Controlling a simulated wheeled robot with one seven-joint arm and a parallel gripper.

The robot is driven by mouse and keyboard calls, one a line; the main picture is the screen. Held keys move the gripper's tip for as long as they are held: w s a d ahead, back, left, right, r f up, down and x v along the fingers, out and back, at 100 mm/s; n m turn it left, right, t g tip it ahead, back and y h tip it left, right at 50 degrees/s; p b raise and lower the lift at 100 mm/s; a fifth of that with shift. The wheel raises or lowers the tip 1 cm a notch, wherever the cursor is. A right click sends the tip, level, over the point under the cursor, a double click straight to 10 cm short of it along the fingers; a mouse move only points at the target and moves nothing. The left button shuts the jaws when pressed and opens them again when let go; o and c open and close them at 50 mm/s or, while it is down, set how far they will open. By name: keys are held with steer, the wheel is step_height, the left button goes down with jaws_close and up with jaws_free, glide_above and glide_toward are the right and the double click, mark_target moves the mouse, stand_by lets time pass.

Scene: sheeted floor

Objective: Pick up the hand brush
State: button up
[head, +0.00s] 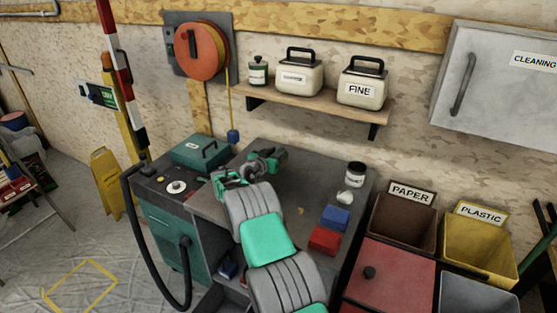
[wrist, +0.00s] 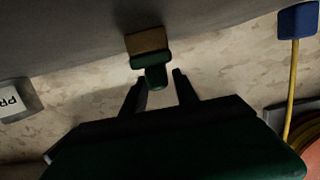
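The hand brush (wrist: 151,58) shows in the wrist view, with a green body and handle and a tan bristle block. Its bristle side is against the grey worktop at the top of that picture, and its handle end points toward my gripper (wrist: 157,82). My gripper is open, with one dark finger on each side of the handle end. I cannot tell whether either finger touches it. In the head view my gripper (head: 274,158) is over the back of the dark workbench (head: 292,178). I cannot make out the brush clearly there, beside the gripper and wrist.
A shelf (head: 320,97) with white containers is on the wall behind the bench. A blue pendant (head: 233,137) hangs on a yellow cord left of my gripper.

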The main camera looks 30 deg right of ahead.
jaws_close()
steer(key=shift+r, duration=0.1)
stand_by(0.4)
